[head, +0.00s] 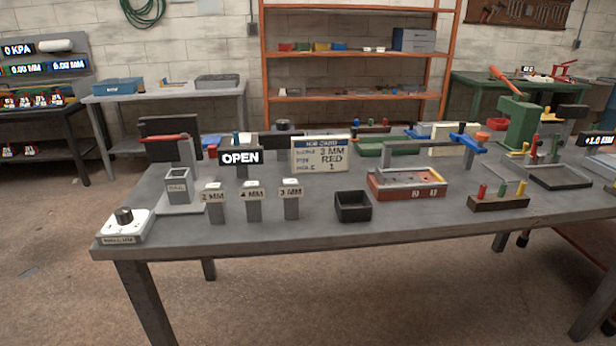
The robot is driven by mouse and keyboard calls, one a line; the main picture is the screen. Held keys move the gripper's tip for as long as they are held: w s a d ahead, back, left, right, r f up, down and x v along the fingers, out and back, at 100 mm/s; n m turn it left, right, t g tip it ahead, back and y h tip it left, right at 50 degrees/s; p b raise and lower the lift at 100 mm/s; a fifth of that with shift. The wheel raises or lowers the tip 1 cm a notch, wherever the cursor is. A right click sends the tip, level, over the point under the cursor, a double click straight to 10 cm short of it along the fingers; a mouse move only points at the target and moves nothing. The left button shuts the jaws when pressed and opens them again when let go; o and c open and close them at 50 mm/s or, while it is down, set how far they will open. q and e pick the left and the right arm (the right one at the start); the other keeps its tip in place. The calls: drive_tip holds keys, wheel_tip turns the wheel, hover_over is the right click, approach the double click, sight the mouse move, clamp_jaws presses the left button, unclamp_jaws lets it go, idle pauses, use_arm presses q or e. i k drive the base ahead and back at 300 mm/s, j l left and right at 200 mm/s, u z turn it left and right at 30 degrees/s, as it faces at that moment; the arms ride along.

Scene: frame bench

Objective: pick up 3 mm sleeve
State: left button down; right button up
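The 3 mm sleeve (291,209) is a grey upright block with a pale "3 MM" label on top. It stands near the front of the grey bench (290,238), at the right end of a row of labelled blocks. The 4 mm sleeve (254,210) and the 2 mm sleeve (216,211) stand to its left, with small gaps between them. Neither of my grippers shows in the head view.
A dark open box (353,206) stands right of the sleeves. A job card (320,154) reading "3 MM RED" and an "OPEN" sign (240,157) stand behind. A square holder (178,186) and white knob box (124,226) are left. The bench front before the sleeves is clear.

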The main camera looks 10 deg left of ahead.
sight(291, 191)
drive_tip(key=l+u, duration=0.1)
drive_tip(key=u, duration=0.3)
drive_tip(key=i+l+u, duration=0.25)
drive_tip(key=l+u, duration=0.3)
drive_tip(key=i+l, duration=0.1)
drive_tip(key=l, duration=0.45)
drive_tip(key=i+l+u, duration=0.1)
drive_tip(key=l, duration=0.5)
drive_tip(key=i+l+u, duration=0.1)
drive_tip(key=l, duration=0.45)
drive_tip(key=i+l, duration=0.15)
drive_tip(key=l, duration=0.45)
